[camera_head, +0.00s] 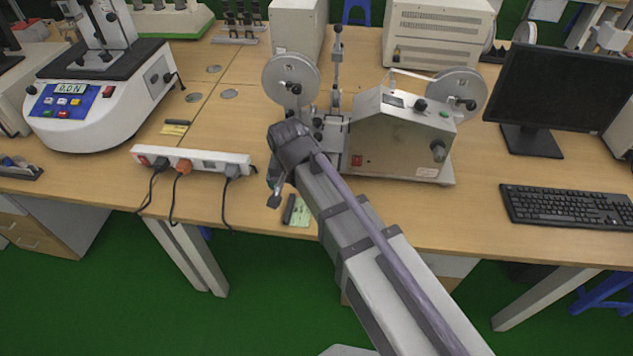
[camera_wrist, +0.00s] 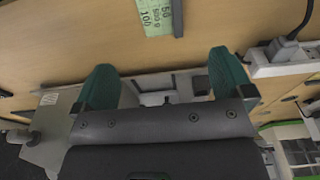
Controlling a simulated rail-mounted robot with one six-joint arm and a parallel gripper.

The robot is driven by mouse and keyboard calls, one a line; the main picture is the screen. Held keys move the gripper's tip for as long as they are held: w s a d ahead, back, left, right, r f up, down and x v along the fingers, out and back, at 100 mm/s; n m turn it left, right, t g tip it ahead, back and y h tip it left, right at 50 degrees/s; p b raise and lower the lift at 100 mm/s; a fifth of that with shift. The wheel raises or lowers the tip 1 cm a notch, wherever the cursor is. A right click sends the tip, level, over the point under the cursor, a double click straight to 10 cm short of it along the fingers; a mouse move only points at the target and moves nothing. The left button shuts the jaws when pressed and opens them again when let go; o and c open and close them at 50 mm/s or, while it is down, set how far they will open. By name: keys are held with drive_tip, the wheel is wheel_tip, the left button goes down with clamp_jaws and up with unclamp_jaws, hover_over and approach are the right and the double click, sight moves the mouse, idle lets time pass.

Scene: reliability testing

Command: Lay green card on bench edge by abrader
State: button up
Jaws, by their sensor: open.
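The green card (camera_head: 301,217) lies flat at the front edge of the bench, just in front of the abrader (camera_head: 395,140), the grey machine with wheels. A black object partly covers its left side. In the wrist view the card (camera_wrist: 156,17) shows at the top with printed numbers, and the black object (camera_wrist: 178,18) is at its right. My gripper (camera_head: 275,190) is over the front of the bench, a little left of the card. Its two teal fingers are spread apart in the wrist view (camera_wrist: 162,60), with no card between them. My arm hides part of the abrader's front.
A white power strip (camera_head: 205,158) with plugs and hanging cables lies left of my gripper. A force tester (camera_head: 110,105) stands at the far left, with another small card (camera_head: 174,128) near it. A monitor (camera_head: 562,92) and keyboard (camera_head: 568,206) are at the right.

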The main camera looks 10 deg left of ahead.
drive_tip(key=s+d+g, duration=0.1)
drive_tip(key=s+d, duration=0.1)
drive_tip(key=d, duration=1.4)
drive_tip(key=s+d, duration=0.2)
drive_tip(key=d, duration=1.5)
drive_tip(key=shift+d+f+m+g, duration=0.15)
drive_tip(key=shift+d+m+g, duration=0.15)
drive_tip(key=shift+m+g, duration=0.1)
drive_tip(key=shift+r+p, duration=1.55)
